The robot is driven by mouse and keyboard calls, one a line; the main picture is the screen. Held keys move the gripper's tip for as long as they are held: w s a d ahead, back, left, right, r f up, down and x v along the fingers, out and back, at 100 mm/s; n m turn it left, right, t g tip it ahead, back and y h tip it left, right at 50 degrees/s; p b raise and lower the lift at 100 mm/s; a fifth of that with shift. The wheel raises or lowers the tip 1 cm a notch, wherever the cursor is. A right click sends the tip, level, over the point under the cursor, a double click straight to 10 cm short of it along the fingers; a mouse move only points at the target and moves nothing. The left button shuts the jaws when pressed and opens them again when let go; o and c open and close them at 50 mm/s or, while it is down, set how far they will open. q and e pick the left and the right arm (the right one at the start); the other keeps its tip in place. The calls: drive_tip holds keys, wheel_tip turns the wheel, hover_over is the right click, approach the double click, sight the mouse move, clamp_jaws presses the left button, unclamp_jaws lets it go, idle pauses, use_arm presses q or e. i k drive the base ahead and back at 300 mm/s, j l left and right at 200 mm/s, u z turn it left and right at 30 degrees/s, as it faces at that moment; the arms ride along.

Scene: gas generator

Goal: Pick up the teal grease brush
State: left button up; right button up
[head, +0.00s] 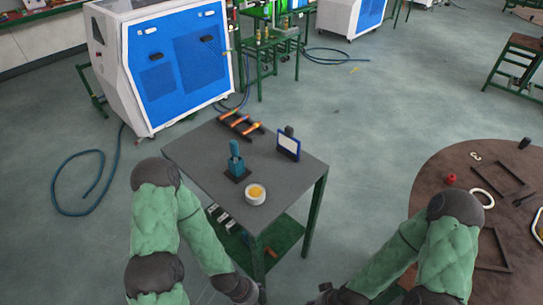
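The teal grease brush (235,155) stands upright on a small dark base (239,174) on the grey table. A round white tub (255,194) with a yellow-orange substance in it sits just in front of the brush. My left gripper (250,292) is low at the bottom edge, in front of the table and well apart from the brush. My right gripper (322,294) is at the bottom edge to its right, also away from the table. Both grippers are small, dark and partly cut off, so their fingers are unclear.
The grey table (205,155) also bears a rack with orange-handled tools (240,124) and a small white-and-blue screen (289,145). A lower green shelf (285,235) holds several items. A round brown table (430,175) stands right. A blue-white machine (170,60) stands behind.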

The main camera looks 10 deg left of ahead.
sight(233, 145)
drive_tip(key=i+l+u, duration=0.1)
drive_tip(key=u, duration=0.35)
drive_tip(key=i+l+u, duration=0.1)
drive_tip(key=u, duration=0.3)
